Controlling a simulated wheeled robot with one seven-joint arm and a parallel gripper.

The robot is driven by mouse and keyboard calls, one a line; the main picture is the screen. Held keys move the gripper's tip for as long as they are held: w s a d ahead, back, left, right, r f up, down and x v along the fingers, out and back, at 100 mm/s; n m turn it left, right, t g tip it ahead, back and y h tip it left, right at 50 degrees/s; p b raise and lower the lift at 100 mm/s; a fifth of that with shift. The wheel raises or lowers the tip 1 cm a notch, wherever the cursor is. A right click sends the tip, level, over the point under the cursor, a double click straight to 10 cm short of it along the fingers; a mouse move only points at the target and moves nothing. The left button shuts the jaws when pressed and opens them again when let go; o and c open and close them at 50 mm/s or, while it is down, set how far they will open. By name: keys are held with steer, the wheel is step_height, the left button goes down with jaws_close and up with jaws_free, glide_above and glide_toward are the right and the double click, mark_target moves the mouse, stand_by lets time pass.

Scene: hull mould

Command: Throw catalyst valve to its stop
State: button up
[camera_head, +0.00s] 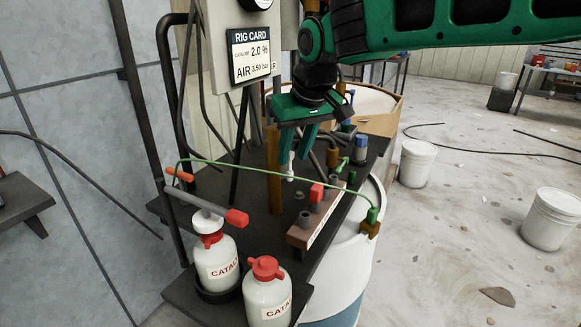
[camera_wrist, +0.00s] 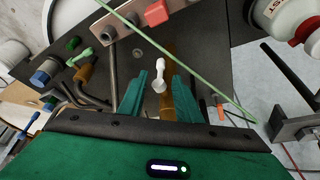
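A small white lever (camera_head: 290,166) stands by the tan post (camera_head: 273,180) on the dark rig bench. In the wrist view the white lever (camera_wrist: 160,77) lies between my fingertips, with gaps on both sides. I see no label naming it as the catalyst valve. A second, pale green lever (camera_wrist: 80,58) sits by a brass fitting (camera_wrist: 87,75). My gripper (camera_head: 296,151) points down over the bench, its green fingers apart; it also shows in the wrist view (camera_wrist: 161,80). It holds nothing. Whether a finger touches the post cannot be told.
Two catalyst bottles (camera_head: 267,292) stand at the front. A green hose (camera_head: 270,170) arcs across the bench in front of my gripper. A manifold block with a red knob (camera_head: 317,193) is to the right. The rig card (camera_head: 252,55) hangs behind. White buckets (camera_head: 416,163) stand on the floor.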

mark_target(292, 160)
steer(key=shift+x, duration=2.75)
steer(key=shift+c, duration=0.3)
jaws_close()
